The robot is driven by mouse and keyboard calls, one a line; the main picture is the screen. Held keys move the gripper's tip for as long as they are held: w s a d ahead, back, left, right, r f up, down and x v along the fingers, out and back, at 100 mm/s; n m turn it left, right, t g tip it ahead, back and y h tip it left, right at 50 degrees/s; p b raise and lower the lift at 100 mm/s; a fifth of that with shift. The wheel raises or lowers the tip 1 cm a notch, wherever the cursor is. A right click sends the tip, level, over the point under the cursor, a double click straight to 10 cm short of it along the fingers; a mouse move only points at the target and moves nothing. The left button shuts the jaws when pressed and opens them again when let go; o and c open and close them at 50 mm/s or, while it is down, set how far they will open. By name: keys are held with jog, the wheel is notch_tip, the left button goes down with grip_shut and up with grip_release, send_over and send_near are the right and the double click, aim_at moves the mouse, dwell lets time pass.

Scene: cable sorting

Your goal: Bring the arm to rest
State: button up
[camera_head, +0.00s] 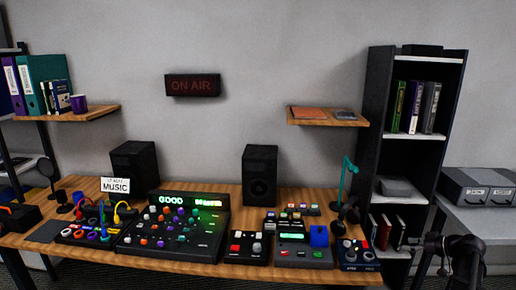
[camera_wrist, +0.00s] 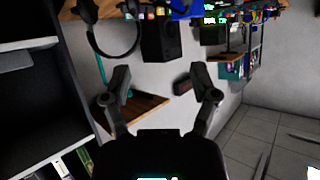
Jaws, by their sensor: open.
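My gripper (camera_wrist: 160,72) is open, with its two dark fingers spread apart and nothing between them in the wrist view. In the head view my dark gripper and wrist (camera_head: 455,248) show at the lower right, in front of the black shelf unit and the grey cabinet, clear of the desk's right end. The rest of my arm is out of the picture.
The wooden desk (camera_head: 215,272) holds a mixing console (camera_head: 175,232), colourful cables (camera_head: 95,225), small control boxes and two black speakers. A black shelf unit (camera_head: 376,100) stands right of it. A grey cabinet (camera_head: 480,190) is at the far right. A wall shelf (camera_wrist: 150,108) shows beyond my fingers.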

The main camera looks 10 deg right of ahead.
jog(key=w+a+f+m+g+b, duration=0.15)
jog(key=a+f, duration=0.25)
jog(key=a, duration=0.4)
jog(key=a+f+g+h+b, duration=0.1)
jog(key=a+f+g, duration=0.2)
jog(key=a, duration=0.5)
jog(key=a+f+m+g+b, duration=0.15)
jog(key=a+f, duration=0.25)
jog(key=a, duration=0.4)
jog(key=s+a+f+m+g+h+b, duration=0.1)
jog(key=s+a+f+h+b, duration=0.15)
jog(key=a, duration=0.45)
jog(key=s+a+f+m+g+h+b, duration=0.1)
jog(key=s+a+f+g+h, duration=0.2)
jog(key=a, duration=0.4)
jog(key=s+a+f+m+h+b, duration=0.1)
jog(key=s+a+f+b, duration=0.2)
jog(key=a, duration=0.4)
notch_tip(320, 180, up, 20)
jog(key=s+p, duration=0.1)
jog(key=p, duration=2)
jog(key=shift+s+a, duration=0.2)
jog(key=shift+f, duration=0.1)
